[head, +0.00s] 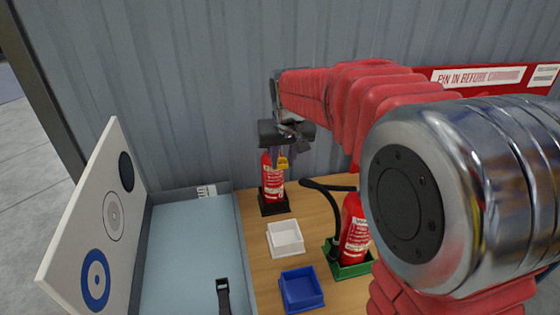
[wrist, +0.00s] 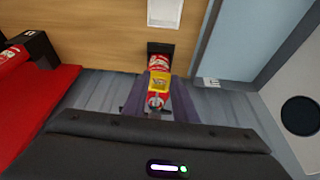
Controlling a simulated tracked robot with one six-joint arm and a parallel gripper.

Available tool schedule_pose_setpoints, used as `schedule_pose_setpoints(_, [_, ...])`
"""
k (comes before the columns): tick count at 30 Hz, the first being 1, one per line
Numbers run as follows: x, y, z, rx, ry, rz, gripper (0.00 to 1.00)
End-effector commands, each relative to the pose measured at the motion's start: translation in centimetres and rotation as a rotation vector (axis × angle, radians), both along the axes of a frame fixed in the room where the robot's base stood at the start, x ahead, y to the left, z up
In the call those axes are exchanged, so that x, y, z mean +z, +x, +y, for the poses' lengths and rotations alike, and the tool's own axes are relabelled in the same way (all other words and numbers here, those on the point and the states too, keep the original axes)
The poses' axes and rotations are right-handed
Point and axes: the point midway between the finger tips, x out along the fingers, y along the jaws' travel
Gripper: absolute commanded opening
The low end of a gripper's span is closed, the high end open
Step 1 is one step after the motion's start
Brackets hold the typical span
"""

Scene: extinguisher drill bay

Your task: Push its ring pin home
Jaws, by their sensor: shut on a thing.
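A small red extinguisher (head: 272,185) stands upright in a black base (head: 274,206) at the back of the wooden bench. It also shows in the wrist view (wrist: 159,62), with a yellow piece (wrist: 159,82) at its top, nearer the camera. My gripper (head: 281,160) is over the top of this extinguisher, pointing down. Its two dark fingers (wrist: 157,95) stand on either side of the yellow piece, which looks like part of the ring pin, and are shut on it. How far the pin sits in its hole is hidden by the fingers and too small to tell.
A second red extinguisher (head: 355,232) with a black hose stands in a green tray (head: 350,270) at right. A white tray (head: 285,239) and a blue tray (head: 302,289) lie on the bench (head: 262,262). An open case (head: 190,245) is at left. A corrugated wall (head: 200,90) stands close behind.

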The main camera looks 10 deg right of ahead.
Motion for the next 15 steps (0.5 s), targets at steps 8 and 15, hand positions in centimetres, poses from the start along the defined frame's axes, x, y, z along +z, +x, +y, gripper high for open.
schedule_pose_setpoints(8, [0.0,0.8,-0.1,0.000,0.000,0.000,0.00])
schedule_pose_setpoints(15, [0.0,1.5,-0.1,0.000,0.000,0.000,0.00])
